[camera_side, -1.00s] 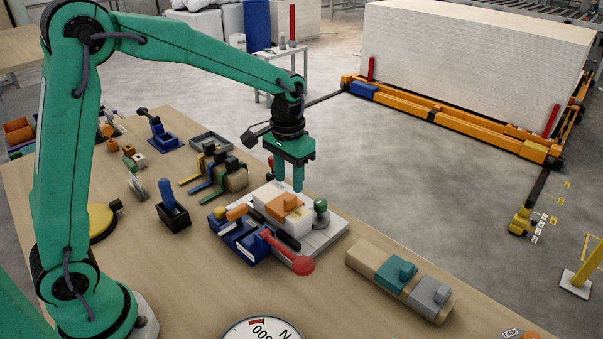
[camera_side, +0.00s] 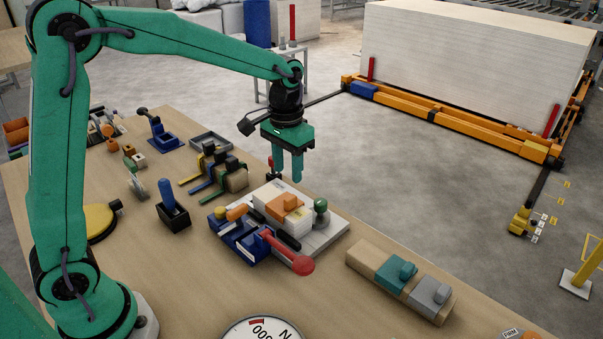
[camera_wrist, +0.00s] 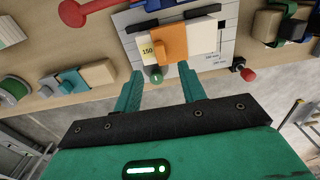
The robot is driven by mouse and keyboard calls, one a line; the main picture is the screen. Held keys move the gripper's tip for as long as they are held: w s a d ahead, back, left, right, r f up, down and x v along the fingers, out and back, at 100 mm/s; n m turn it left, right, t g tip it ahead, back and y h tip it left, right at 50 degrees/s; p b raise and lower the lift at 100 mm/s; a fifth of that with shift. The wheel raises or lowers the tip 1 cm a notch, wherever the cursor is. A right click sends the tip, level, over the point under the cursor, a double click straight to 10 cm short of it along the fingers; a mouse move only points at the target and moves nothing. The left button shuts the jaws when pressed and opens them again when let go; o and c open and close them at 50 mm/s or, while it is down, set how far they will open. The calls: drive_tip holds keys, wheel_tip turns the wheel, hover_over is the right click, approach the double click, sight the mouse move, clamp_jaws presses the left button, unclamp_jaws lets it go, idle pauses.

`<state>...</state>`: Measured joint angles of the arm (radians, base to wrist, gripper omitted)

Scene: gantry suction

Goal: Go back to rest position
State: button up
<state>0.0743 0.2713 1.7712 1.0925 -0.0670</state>
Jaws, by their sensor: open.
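My gripper (camera_side: 289,166) is a green two-finger gripper on the green arm. It is open and empty, in the air above and a little behind the orange-topped white block. In the wrist view its two fingers (camera_wrist: 160,88) are spread apart, with nothing between them. The white block with an orange piece (camera_side: 284,207) sits on a light grey plate (camera_side: 325,238) on the bench. The orange piece also shows in the wrist view (camera_wrist: 171,42), beside a yellow label reading 150.
A blue fixture with a red-knobbed lever (camera_side: 290,252) stands against the plate. Coloured clamps (camera_side: 215,170) stand to the left and a wooden holder with teal and grey blocks (camera_side: 400,280) to the right. A green knob (camera_side: 320,206) rises at the plate's right. Open floor lies behind the bench.

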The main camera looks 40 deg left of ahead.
drive_tip(key=s+a+r+t, duration=0.1)
drive_tip(key=s+r+t, duration=0.1)
drive_tip(key=s, duration=0.8)
drive_tip(key=s+a+r+t, duration=0.2)
drive_tip(key=s+r, duration=0.3)
drive_tip(key=s, duration=0.6)
drive_tip(key=shift+t, duration=0.8)
